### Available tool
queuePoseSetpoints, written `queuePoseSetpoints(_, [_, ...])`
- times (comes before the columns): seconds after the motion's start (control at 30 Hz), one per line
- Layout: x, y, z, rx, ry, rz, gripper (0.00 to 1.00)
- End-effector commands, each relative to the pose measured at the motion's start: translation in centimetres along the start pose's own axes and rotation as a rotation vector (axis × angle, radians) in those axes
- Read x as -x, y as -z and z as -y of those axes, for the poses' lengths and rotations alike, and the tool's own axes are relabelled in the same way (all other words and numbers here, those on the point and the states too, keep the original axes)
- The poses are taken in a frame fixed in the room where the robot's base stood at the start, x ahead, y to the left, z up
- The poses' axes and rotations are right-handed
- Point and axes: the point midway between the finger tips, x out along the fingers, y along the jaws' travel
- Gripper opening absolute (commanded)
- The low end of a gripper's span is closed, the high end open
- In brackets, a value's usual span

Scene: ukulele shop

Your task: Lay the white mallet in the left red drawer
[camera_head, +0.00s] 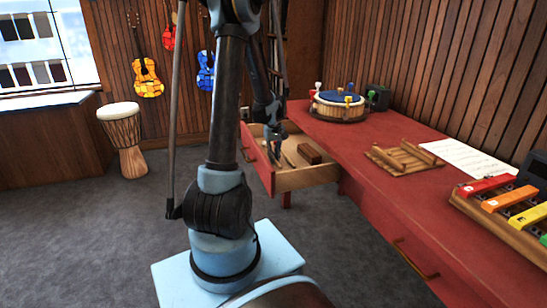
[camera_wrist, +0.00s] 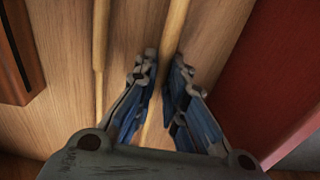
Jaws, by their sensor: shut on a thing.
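The left red drawer (camera_head: 305,180) is pulled open at the far left end of the red counter. My gripper (camera_head: 276,152) reaches down into it. In the wrist view, my gripper (camera_wrist: 160,70) is shut on a thin light-wood stick (camera_wrist: 173,40), seemingly the mallet's handle, which runs between the fingers over the drawer's wooden floor. The mallet's white head does not show in either view. I cannot tell whether the stick touches the floor.
A second light stick (camera_wrist: 100,45) lies to the left of the held one. A brown wooden block (camera_head: 309,153) is in the drawer. The counter (camera_head: 345,145) bears a round drum-like piece (camera_head: 338,106), a wooden rack (camera_head: 403,158) and coloured chime bars (camera_head: 508,199).

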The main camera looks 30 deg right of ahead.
Motion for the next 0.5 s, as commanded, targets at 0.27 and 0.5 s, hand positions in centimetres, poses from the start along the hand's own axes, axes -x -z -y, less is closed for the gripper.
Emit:
queuePoseSetpoints(0.27, [0.02, 0.0, 0.01, 0.0, 0.0, 0.0, 0.35])
queuePoseSetpoints(0.5, [0.19, 0.0, 0.01, 0.0, 0.0, 0.0, 0.35])
